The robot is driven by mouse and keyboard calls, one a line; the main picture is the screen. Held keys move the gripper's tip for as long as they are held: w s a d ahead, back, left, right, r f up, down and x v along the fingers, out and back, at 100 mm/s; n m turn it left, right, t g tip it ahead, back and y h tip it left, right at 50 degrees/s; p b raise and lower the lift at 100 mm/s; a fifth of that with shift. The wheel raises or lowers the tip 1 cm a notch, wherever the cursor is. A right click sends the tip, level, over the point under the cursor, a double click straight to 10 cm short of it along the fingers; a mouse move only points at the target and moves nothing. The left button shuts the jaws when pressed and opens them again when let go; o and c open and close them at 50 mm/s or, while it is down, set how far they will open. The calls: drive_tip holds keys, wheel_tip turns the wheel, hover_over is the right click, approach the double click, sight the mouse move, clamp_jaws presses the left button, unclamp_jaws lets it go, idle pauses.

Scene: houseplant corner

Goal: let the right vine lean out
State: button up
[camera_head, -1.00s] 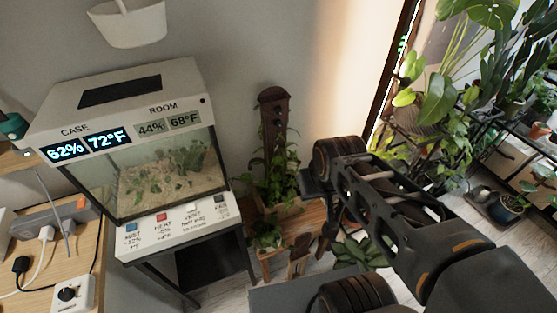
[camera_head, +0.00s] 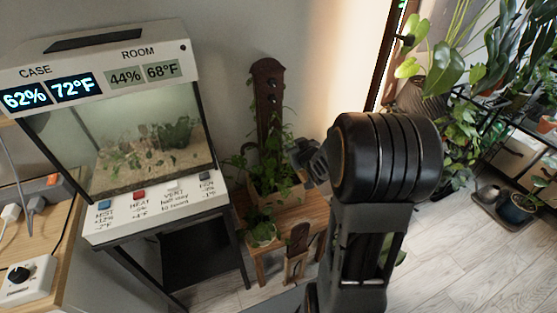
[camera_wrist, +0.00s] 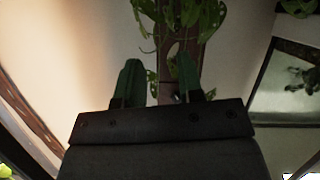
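A dark wooden post (camera_head: 268,100) with round knobs stands against the wall. Green vines (camera_head: 268,165) climb around its lower part from a wooden planter (camera_head: 284,202); a few leaves reach out to the right side. My gripper (camera_head: 308,160) is just right of the post and vines, partly hidden by my arm. In the wrist view, my gripper's two fingers (camera_wrist: 156,84) are apart, with the post (camera_wrist: 187,50) and leafy stems (camera_wrist: 160,20) beyond them. I see nothing clearly held. Whether the right vine touches a finger or is fastened to the post, I cannot tell.
A glass terrarium case (camera_head: 150,140) with a display and buttons stands left of the post. A small potted plant (camera_head: 262,232) sits on a wooden stand in front. Large potted plants (camera_head: 440,75) and a shelf are on the right. Open floor (camera_head: 480,250) lies at lower right.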

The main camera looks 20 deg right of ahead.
sight(279, 154)
wheel_tip(279, 154, down, 10)
drive_tip(key=d+n+t+y+b, duration=0.1)
drive_tip(key=d+t+y+b, duration=0.1)
drive_tip(key=t+y+b, duration=0.25)
drive_tip(key=w+a+b, duration=0.1)
drive_tip(key=w+a, duration=0.1)
drive_tip(key=w, duration=1.1)
drive_tip(key=shift+w+a+r, duration=0.15)
drive_tip(key=shift+w+a, duration=0.05)
drive_tip(key=shift+a, duration=0.05)
drive_tip(key=shift+g, duration=0.25)
clamp_jaws()
